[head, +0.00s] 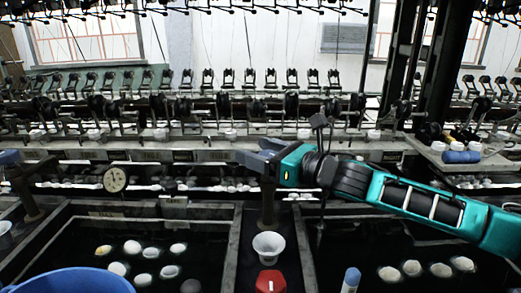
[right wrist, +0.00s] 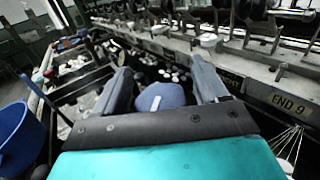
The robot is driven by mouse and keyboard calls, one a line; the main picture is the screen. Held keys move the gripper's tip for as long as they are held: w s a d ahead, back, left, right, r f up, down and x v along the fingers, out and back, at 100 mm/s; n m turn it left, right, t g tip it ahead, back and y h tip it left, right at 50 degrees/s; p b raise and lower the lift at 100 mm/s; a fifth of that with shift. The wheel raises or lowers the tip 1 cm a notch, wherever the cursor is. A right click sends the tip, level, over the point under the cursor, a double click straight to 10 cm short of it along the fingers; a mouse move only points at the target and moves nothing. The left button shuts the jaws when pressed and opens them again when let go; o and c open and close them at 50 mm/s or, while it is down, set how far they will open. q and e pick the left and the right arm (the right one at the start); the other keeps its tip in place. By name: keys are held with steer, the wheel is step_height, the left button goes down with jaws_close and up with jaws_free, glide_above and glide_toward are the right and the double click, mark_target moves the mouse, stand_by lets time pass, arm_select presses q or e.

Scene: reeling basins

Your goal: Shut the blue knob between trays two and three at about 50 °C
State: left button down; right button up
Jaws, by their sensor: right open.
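My right gripper (head: 258,153) is open above the narrow divider between two dark water trays, the left tray (head: 150,208) and the right tray (head: 335,207). A dark post (head: 267,203) stands on that divider just under the gripper. In the right wrist view a rounded blue knob (right wrist: 161,97) lies between the two spread fingers of the gripper (right wrist: 160,88). I cannot tell whether either finger touches it. The knob is mostly hidden by the gripper in the head view. A round dial gauge (head: 115,180) hangs behind the left tray; its reading is too small to tell. My left gripper is not in view.
A white cup (head: 268,245) and a red knob (head: 271,281) stand on the divider in front of the post. A blue basin (head: 70,282) is at front left. Another blue-topped post (head: 25,190) stands far left. The reeling bench (head: 200,154) runs close behind the gripper.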

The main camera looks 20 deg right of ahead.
steer(key=shift+c, duration=0.3)
steer(key=c, duration=0.9)
